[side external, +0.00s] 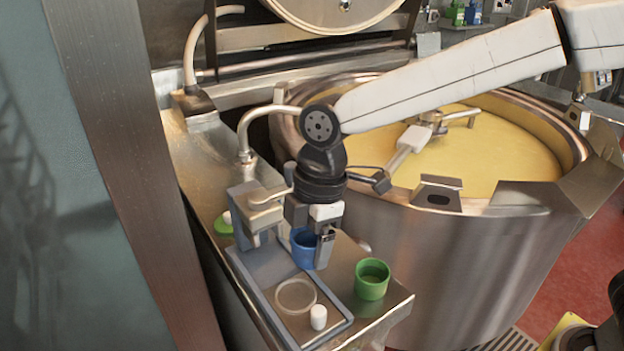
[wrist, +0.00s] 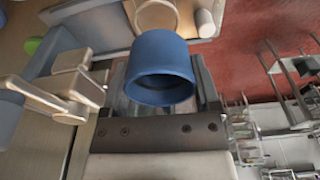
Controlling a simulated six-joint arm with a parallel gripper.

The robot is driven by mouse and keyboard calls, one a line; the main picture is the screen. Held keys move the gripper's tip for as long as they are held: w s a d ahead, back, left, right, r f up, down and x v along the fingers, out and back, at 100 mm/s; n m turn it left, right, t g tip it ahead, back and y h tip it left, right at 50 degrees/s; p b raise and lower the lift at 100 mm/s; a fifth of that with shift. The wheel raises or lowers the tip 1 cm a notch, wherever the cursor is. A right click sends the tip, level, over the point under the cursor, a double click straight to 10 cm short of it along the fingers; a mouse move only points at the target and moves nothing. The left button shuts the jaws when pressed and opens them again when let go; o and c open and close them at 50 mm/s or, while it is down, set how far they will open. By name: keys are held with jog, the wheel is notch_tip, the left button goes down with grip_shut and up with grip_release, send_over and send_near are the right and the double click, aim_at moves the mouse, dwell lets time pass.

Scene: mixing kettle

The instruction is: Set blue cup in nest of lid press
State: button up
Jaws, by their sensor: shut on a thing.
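The blue cup (side external: 303,250) is between the fingers of my gripper (side external: 313,243), which is shut on it. In the wrist view the cup (wrist: 160,68) fills the space between the fingers, its open mouth facing the camera. The lid press (side external: 250,208), a grey metal stand with a lever, is just left of my gripper in the side view. In the wrist view the press (wrist: 75,85) is left of the cup. Whether the cup's underside touches anything is hidden.
A grey-edged tray (side external: 334,333) holds a clear round disc (side external: 295,296) and a white cylinder (side external: 318,317). A green cup (side external: 371,279) stands right of it. A green item (side external: 223,226) is behind the press. The large kettle (side external: 470,270) rises on the right.

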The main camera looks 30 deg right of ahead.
aim_at(292, 297)
jog(key=shift+w+a+f, duration=0.2)
jog(key=shift+a+f, duration=0.05)
jog(key=shift+a, duration=0.4)
jog(key=shift+w+a+f, duration=0.2)
jog(key=shift+a+f, duration=0.05)
jog(key=shift+a, duration=0.35)
jog(key=shift+f, duration=0.15)
jog(key=shift+f, duration=2.8)
jog(key=shift+f, duration=0.7)
jog(key=o, duration=1)
jog(key=shift+r, duration=3.5)
